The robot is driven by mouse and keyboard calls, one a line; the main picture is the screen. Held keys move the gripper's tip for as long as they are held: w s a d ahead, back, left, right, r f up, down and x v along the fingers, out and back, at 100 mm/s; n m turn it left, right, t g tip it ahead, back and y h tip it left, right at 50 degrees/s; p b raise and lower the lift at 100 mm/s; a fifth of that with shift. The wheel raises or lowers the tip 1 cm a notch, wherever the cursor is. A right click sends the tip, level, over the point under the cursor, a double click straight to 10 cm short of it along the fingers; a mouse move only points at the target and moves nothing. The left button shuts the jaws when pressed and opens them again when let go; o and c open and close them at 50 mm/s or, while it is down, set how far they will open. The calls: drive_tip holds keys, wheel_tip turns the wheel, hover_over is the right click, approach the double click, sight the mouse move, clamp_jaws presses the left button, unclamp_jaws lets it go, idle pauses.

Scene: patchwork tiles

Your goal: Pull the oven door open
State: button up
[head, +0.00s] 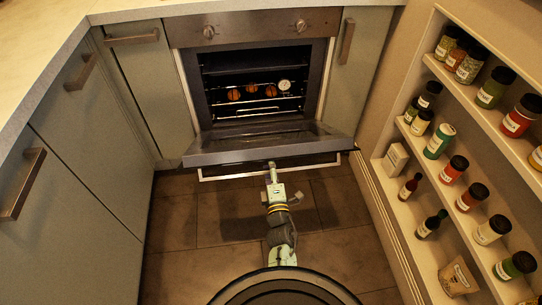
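The oven (254,28) is built into the cabinets at the back, with two knobs on its front panel. Its door (230,153) is hinged at the bottom and stands well open, tilted down and outward toward me. The lit inside shows racks, a few round brown items (250,90) and a round white dial (284,85). My gripper (272,166) is at the door's front edge, near its middle. The fingers are small and partly hidden by the door edge, so I cannot tell whether they grip anything.
Cabinets with bar handles (22,184) line the left side. A shelf (440,150) of spice jars and bottles stands along the right. The brown tiled floor (200,225) is clear between them. A worktop (40,45) runs above the left cabinets.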

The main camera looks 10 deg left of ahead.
sight(269, 149)
drive_tip(key=shift+y, duration=0.3)
drive_tip(key=r, duration=0.7)
drive_tip(key=shift+a, duration=0.2)
drive_tip(key=shift+d+r, duration=0.15)
drive_tip(key=shift+r, duration=1.05)
